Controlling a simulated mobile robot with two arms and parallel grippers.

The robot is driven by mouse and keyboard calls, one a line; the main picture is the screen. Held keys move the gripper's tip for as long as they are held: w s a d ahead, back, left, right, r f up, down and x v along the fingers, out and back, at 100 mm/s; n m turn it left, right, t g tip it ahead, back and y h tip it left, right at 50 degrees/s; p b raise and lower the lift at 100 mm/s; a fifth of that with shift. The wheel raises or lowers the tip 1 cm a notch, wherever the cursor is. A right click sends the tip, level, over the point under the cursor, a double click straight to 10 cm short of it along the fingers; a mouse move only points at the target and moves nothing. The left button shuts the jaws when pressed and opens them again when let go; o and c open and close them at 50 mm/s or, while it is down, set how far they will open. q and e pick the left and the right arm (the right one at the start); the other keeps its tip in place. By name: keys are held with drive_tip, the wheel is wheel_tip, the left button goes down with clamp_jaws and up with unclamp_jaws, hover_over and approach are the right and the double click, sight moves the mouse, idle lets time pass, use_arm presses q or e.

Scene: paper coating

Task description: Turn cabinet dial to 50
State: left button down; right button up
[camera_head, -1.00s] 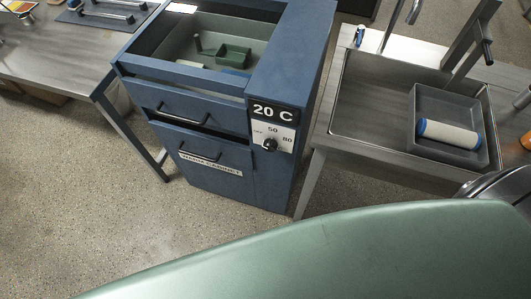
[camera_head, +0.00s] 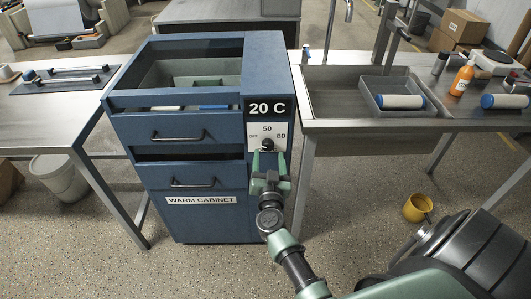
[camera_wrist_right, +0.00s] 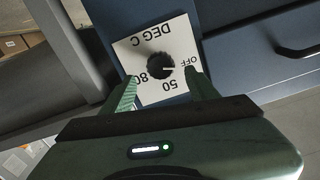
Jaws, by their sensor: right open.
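The blue warm cabinet (camera_head: 215,222) stands in the middle, with a display (camera_head: 267,108) reading 20 C. Below it, a white plate marked OFF, 50 and 80 carries the black dial (camera_head: 267,145). In the right wrist view the dial (camera_wrist_right: 160,67) has a white pointer mark toward OFF. My right gripper (camera_head: 268,163) is just in front of and below the dial. In the right wrist view its open green fingers (camera_wrist_right: 160,83) sit on either side of the dial with gaps; contact is not visible. My left gripper is not in view.
Two drawer handles (camera_head: 193,183) stick out left of the dial. A steel sink table (camera_head: 350,124) stands close on the right, with a tray and roller. A left table (camera_head: 55,115) adjoins the cabinet. The floor in front has free room.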

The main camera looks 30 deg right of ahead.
sight(268, 147)
drive_tip(key=x, duration=0.4)
drive_tip(key=shift+w+d, duration=0.1)
drive_tip(key=shift+w, duration=0.1)
drive_tip(key=shift+w+d+b, duration=0.3)
drive_tip(key=shift+w, duration=0.25)
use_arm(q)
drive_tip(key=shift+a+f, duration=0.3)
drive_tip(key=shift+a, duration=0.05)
use_arm(e)
clamp_jaws()
